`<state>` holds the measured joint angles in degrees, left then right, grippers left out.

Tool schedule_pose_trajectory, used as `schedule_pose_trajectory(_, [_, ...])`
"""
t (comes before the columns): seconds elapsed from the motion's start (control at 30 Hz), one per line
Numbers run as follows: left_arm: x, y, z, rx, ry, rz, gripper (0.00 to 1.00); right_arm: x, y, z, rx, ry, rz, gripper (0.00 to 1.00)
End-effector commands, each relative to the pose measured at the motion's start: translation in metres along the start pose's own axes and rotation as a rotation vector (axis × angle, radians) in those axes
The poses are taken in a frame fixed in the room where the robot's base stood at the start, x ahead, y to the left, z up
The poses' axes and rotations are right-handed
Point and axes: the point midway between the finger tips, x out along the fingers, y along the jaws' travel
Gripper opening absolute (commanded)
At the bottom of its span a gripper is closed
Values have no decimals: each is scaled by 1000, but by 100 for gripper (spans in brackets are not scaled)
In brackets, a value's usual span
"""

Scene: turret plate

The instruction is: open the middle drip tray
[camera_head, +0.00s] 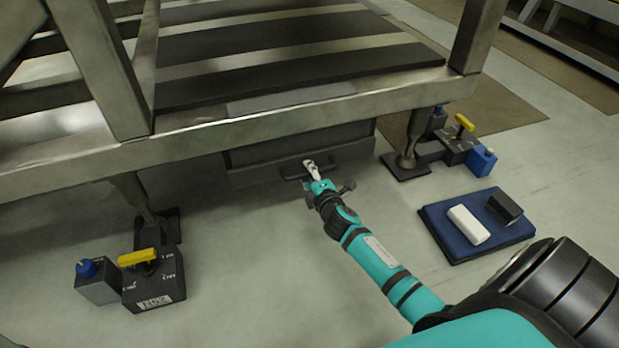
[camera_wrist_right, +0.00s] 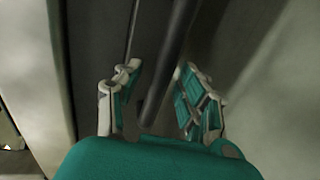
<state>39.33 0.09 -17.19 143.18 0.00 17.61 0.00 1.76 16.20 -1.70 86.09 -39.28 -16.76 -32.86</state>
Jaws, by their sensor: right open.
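The middle drip tray (camera_head: 262,153) is a dark grey box under the front edge of the metal frame, with its front face showing. Its dark bar handle (camera_head: 350,162) juts from that face; the bar also shows in the right wrist view (camera_wrist_right: 172,65). My right gripper (camera_head: 312,166) is at the handle's middle. In the right wrist view its two teal-padded fingers (camera_wrist_right: 157,85) are open, one on each side of the bar, with gaps visible. The tray looks pushed in under the frame. My left gripper is not in view.
A metal frame (camera_head: 210,131) with dark slats stands over the tray. Its feet have dark blocks with yellow handles at left (camera_head: 137,258) and right (camera_head: 464,124). A blue mat (camera_head: 460,252) with a white block (camera_head: 468,224) and black block (camera_head: 504,208) lies right. Floor before the tray is clear.

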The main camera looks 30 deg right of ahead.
Motion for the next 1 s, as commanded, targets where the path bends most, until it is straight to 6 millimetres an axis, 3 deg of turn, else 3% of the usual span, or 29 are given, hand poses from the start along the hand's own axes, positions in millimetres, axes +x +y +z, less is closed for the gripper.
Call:
schedule_pose_trajectory(0.37, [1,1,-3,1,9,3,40,6,1,0,1,0,0,40])
schedule_pose_trajectory(0.67, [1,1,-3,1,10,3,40,6,1,0,1,0,0,1])
schedule_pose_trajectory(1.0, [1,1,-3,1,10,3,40,6,0,0,1,0,0,0])
